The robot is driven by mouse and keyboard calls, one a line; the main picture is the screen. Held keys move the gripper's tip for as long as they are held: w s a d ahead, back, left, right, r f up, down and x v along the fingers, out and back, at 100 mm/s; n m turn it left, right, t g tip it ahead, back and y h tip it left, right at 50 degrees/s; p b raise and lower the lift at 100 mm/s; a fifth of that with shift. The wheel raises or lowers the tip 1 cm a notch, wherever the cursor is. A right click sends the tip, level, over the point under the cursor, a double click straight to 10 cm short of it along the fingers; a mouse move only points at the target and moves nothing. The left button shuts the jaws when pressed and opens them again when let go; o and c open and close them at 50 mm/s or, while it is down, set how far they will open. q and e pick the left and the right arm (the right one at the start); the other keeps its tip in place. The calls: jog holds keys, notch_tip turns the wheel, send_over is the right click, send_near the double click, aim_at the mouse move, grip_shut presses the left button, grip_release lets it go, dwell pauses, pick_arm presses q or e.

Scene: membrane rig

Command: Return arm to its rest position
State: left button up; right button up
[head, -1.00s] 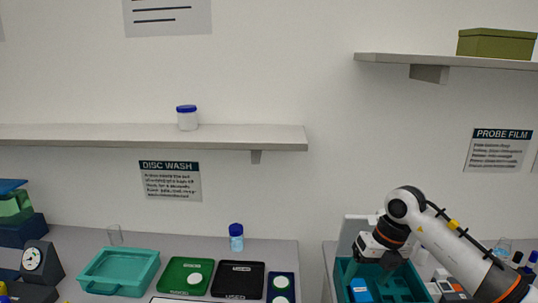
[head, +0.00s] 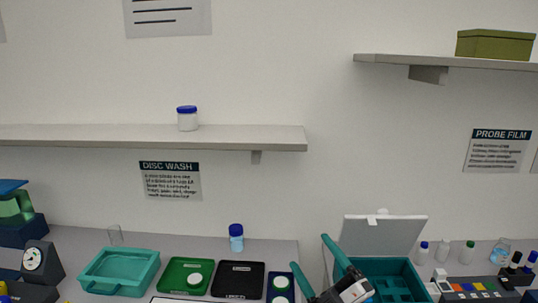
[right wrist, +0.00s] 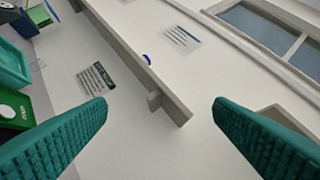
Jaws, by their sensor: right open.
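My right gripper (head: 309,252) is at the bottom of the head view, in front of the gap between the two benches. Its two teal fingers are spread and point up, with nothing between them. In the right wrist view the open fingers (right wrist: 160,102) frame only wall and shelf edge. The gripper overlaps the left side of a teal box (head: 402,270) in the picture; its pale lid (head: 383,235) stands open. The gripper hides part of the box's inside. My left gripper is not in view.
On the left bench stand a teal tray (head: 92,283), a green tray (head: 172,283), a black tray (head: 226,287) and a blue-capped bottle (head: 236,238). Several small bottles and a flask (head: 500,251) stand at right. A wall shelf (head: 150,138) overhangs the left bench.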

jog(key=s+d+f+m+g+h, duration=0.3)
jog(key=d+f+m+h, duration=0.3)
jog(key=f+m, duration=0.15)
jog(key=s+d+f+m+g+h, duration=0.2)
jog(key=s+d+f+m+h, duration=0.25)
jog(key=f+m+h, duration=0.35)
jog(key=s+d+f+g+y, duration=0.1)
jog(key=s+f+g, duration=0.5)
jog(key=s, duration=0.4)
jog(key=s+f+g+y, duration=0.1)
jog(key=s+f+g, duration=0.45)
jog(key=s, duration=0.55)
notch_tip(320, 180, down, 29)
jog(key=b, duration=0.5)
jog(key=s+d+f+g+b, duration=0.1)
jog(key=s+f+b, duration=0.1)
jog(key=s+f, duration=0.6)
jog(key=s+d+f+g+b, duration=0.1)
jog(key=s+d+f+b, duration=0.1)
jog(key=s+f, duration=0.6)
notch_tip(320, 180, down, 8)
jog(key=shift+s+r+b, duration=0.1)
jog(key=shift+s+b, duration=0.2)
jog(key=shift+b, duration=0.2)
